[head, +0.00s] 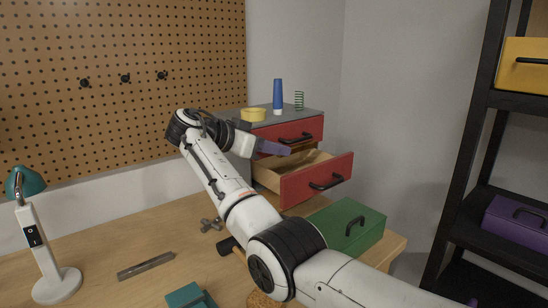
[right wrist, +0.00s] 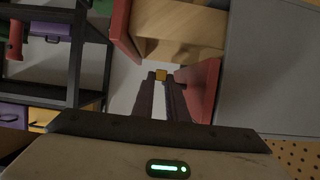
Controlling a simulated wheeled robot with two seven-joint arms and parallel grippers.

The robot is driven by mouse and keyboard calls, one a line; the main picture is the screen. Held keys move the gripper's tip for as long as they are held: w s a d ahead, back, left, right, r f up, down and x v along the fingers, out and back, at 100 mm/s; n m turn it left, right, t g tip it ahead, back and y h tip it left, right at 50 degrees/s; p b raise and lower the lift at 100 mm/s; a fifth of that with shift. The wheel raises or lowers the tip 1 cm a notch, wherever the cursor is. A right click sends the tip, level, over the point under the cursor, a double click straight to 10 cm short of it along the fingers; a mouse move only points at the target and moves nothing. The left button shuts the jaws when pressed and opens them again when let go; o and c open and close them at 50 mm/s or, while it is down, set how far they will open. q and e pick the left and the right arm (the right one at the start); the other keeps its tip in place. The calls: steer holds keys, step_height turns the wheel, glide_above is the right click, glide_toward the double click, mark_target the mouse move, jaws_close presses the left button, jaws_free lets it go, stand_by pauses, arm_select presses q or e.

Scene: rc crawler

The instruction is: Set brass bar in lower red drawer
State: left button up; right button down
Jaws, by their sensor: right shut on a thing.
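In the head view the right gripper (head: 284,150) is in front of the closed upper red drawer (head: 290,133), above the lower one; I cannot make out the bar there. The lower red drawer (head: 312,184) is pulled open, its wooden inside partly visible. It also shows in the right wrist view (right wrist: 120,35), with the bar near the opening but not clearly inside it. My left gripper is not in view.
A yellow ring-shaped item (head: 253,114), a blue tube (head: 278,95) and a green spring (head: 299,100) stand on the drawer unit. A green box (head: 350,222) sits in front of the open drawer. A lamp (head: 45,250) and a grey bar (head: 146,266) are at left.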

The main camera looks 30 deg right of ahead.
steer(key=shift+f, duration=0.95)
steer(key=shift+w+f+p, duration=0.4)
steer(key=shift+f, duration=0.05)
steer(key=shift+f, duration=0.1)
steer(key=shift+f+b, duration=0.45)
steer(key=shift+f, duration=0.15)
steer(key=c, duration=1.7)
jaws_free()
steer(key=shift+c, duration=0.2)
steer(key=shift+r, duration=0.15)
